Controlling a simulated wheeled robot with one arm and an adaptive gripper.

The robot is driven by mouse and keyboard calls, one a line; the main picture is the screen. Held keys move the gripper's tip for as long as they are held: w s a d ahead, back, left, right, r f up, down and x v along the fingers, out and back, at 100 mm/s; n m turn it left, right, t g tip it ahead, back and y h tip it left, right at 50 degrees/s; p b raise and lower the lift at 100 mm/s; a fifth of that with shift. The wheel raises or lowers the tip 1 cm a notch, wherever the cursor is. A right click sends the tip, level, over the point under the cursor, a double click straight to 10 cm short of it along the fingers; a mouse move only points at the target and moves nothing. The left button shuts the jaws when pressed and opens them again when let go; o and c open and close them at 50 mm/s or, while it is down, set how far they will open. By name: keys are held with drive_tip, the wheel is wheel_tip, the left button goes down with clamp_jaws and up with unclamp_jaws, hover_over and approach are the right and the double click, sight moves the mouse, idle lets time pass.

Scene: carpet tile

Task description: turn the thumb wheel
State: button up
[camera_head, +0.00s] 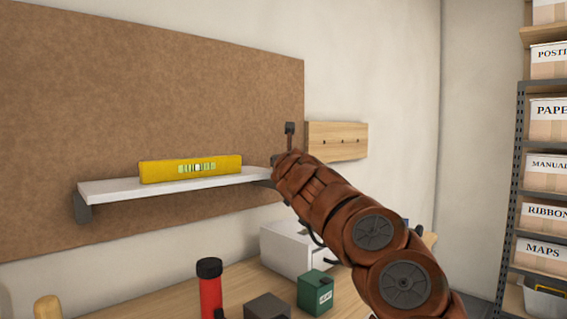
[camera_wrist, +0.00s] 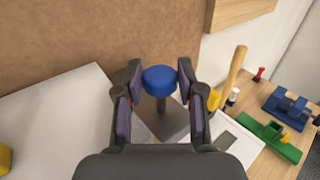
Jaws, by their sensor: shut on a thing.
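The thumb wheel (camera_wrist: 159,78) is a round blue knob on a grey post, at the end of the white shelf (camera_wrist: 62,128) in the wrist view. My gripper (camera_wrist: 160,86) has a finger on each side of the wheel and is shut on it. In the head view my brown arm hides the wheel and most of the gripper. The white shelf also shows there (camera_head: 110,189), mounted on the brown board. A yellow spirit level (camera_head: 165,172) lies on it, its green vial facing me; the bubble is too small to read.
Below are a workbench (camera_head: 170,300) with a red torch (camera_head: 209,290), a dark box (camera_head: 267,307), a green box (camera_head: 315,292) and a white box (camera_head: 284,247). A wooden peg rail (camera_head: 345,135) is right of the board. Labelled boxes fill a rack at far right.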

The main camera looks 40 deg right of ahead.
drive_tip(key=o, duration=1.1)
drive_tip(key=shift+o, duration=0.2)
drive_tip(key=shift+s, duration=0.1)
drive_tip(key=v, duration=1.1)
drive_tip(key=shift+s+a, duration=0.3)
